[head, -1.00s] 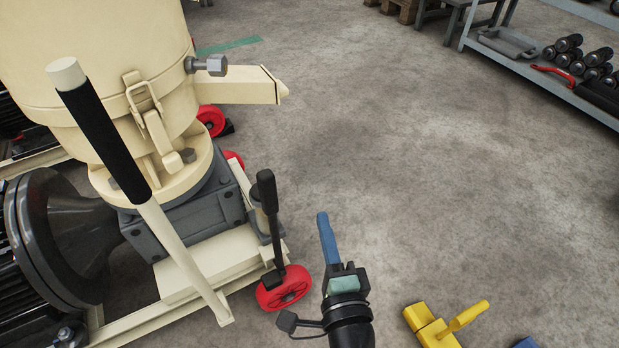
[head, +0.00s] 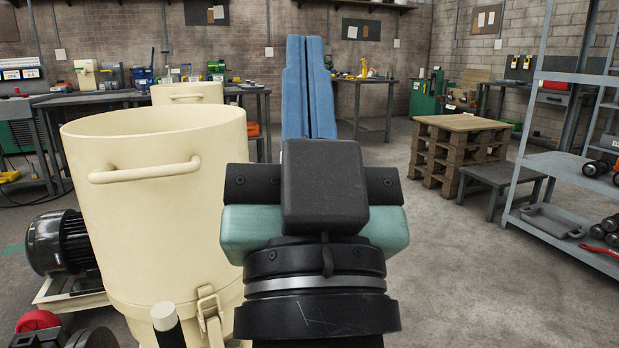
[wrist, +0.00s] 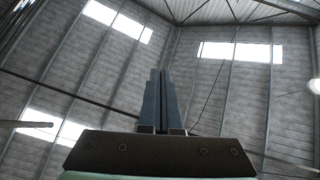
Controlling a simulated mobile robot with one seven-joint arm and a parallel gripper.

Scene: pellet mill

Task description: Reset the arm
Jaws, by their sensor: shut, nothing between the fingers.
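My gripper (head: 309,85) is raised in the middle of the head view, its two blue fingers pointing up and closed against each other with nothing between them. In the wrist view the shut fingers (wrist: 160,100) point up toward the grey walls and roof. The cream pellet mill (head: 150,210) stands to the left of my gripper, and my wrist overlaps its right edge in the picture. Its handle (head: 145,172) and a latch (head: 208,312) show on the drum.
A black motor (head: 62,242) is at the mill's left. Stacked pallets (head: 450,150), a low grey bench (head: 490,184) and a metal shelf (head: 570,165) with dark cylinders stand at right. Workbenches (head: 100,97) line the back wall. The floor (head: 450,270) at right is clear.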

